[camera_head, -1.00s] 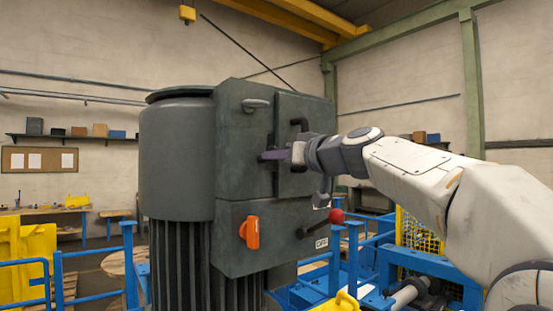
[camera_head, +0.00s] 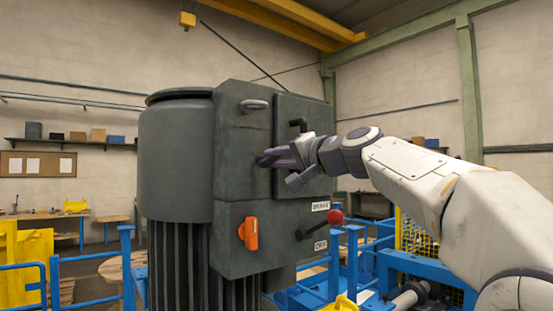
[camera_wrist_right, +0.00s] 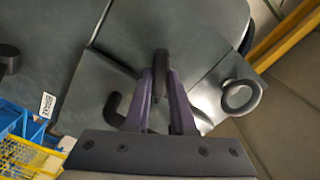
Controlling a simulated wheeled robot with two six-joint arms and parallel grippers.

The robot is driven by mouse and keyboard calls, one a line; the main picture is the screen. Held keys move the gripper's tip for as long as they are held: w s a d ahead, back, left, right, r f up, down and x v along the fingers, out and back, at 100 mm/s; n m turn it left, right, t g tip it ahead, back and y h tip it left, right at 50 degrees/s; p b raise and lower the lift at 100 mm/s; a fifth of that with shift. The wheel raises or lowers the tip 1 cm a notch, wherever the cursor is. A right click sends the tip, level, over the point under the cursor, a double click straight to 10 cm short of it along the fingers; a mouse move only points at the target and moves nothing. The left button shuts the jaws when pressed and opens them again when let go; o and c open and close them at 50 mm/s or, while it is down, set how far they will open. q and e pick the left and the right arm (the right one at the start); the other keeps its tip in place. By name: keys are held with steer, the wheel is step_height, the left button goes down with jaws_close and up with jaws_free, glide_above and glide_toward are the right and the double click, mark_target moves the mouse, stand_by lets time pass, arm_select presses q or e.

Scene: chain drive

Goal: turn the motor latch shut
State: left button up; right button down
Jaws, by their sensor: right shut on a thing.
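The motor (camera_head: 178,155) is a large dark grey unit with a box-shaped housing (camera_head: 243,165) on its right side and a raised panel (camera_head: 315,110) on it. My right gripper (camera_head: 266,158) is at the panel's left edge, fingers against the housing face. In the right wrist view its fingers (camera_wrist_right: 161,88) are shut on the dark latch (camera_wrist_right: 162,62), a short bar that shows between and just beyond the tips. In the head view the fingers hide the latch, so its exact angle is unclear there. My left gripper is out of view.
A dark hooked handle (camera_head: 298,125) sits close above my fingers. A ring (camera_head: 254,105) is at the housing's upper left. An orange switch (camera_head: 250,232) and a red-knobbed lever (camera_head: 335,216) by a BRAKE label (camera_head: 320,206) are below. Blue rails (camera_head: 350,265) stand at lower right.

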steer(key=m, duration=0.6)
steer(key=shift+f+p, duration=0.15)
steer(key=shift+p, duration=0.15)
stand_by(0.4)
steer(key=c, duration=0.8)
jaws_free()
steer(key=shift+d, duration=0.1)
steer(key=shift+o, duration=0.2)
steer(key=b+v, duration=0.5)
steer(key=v, duration=0.5)
steer(key=shift+s, duration=0.2)
